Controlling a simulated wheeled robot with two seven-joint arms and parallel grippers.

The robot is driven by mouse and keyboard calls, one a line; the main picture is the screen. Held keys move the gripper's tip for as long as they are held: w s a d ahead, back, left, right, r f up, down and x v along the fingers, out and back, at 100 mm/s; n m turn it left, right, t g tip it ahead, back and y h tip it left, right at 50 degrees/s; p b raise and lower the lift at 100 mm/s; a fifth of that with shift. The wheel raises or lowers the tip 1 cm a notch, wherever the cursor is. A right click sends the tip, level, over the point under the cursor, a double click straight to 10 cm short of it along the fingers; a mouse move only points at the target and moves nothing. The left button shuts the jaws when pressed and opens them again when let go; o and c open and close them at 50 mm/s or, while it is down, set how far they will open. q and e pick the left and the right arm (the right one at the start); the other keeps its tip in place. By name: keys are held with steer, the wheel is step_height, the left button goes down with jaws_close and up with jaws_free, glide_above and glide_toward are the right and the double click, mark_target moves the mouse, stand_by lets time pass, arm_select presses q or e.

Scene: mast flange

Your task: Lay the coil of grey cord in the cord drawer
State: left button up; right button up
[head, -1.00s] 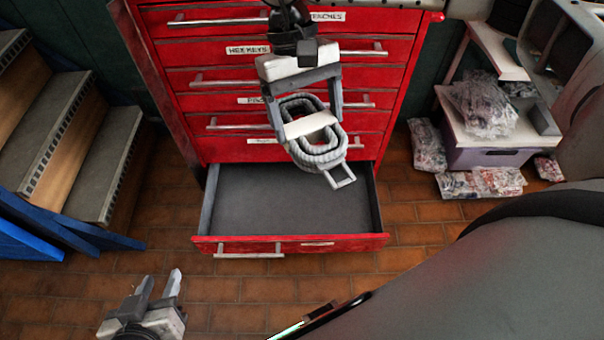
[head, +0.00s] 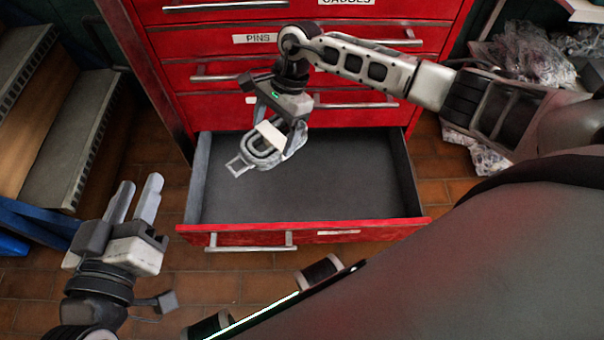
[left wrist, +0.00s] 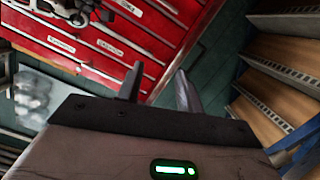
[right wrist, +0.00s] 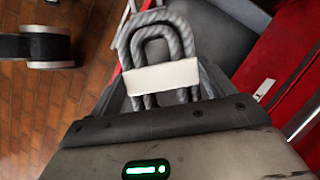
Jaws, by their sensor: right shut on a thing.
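The coil of grey cord (head: 262,152), with a white band around it, hangs from my right gripper (head: 275,128) in the head view. My right gripper is shut on the coil at its band, above the back left part of the open drawer (head: 310,190). The coil also fills the middle of the right wrist view (right wrist: 155,45). The drawer is pulled out, with a dark grey floor that looks empty. My left gripper (head: 134,200) is open and empty, to the left of the drawer's front. The label on the drawer front is too small to read.
The red cabinet (head: 220,85) has several shut drawers with bar handles above the open one. Wooden steps (head: 75,130) stand at the left. Clear bags (head: 520,55) lie at the right. The brick floor (head: 240,285) in front is partly clear.

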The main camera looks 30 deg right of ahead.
steer(key=s+d+f+m+t+b, duration=0.1)
steer(key=d+f+m+t+b, duration=0.2)
steer(key=f, duration=0.7)
steer(key=d+f+m+b, duration=0.3)
steer(key=f+m+b, duration=0.2)
steer(key=f, duration=0.4)
steer(key=b, duration=0.3)
glide_toward(297, 197)
steer(key=shift+w+a+r, duration=0.1)
steer(key=shift+w+a, duration=0.2)
steer(key=shift+a, duration=0.55)
step_height(297, 197, down, 4)
steer(key=shift+f+b, duration=0.1)
steer(key=shift+b, duration=1.05)
arm_select(q)
step_height(297, 197, up, 7)
steer(key=s+d+m+t+h, duration=0.1)
steer(key=m+t+h, duration=0.3)
steer(key=m+h, duration=0.5)
steer(key=shift+s+d+m+h, duration=0.15)
steer(key=shift+d+m+h, duration=0.15)
steer(key=shift+m, duration=0.4)
steer(key=shift+f, duration=0.1)
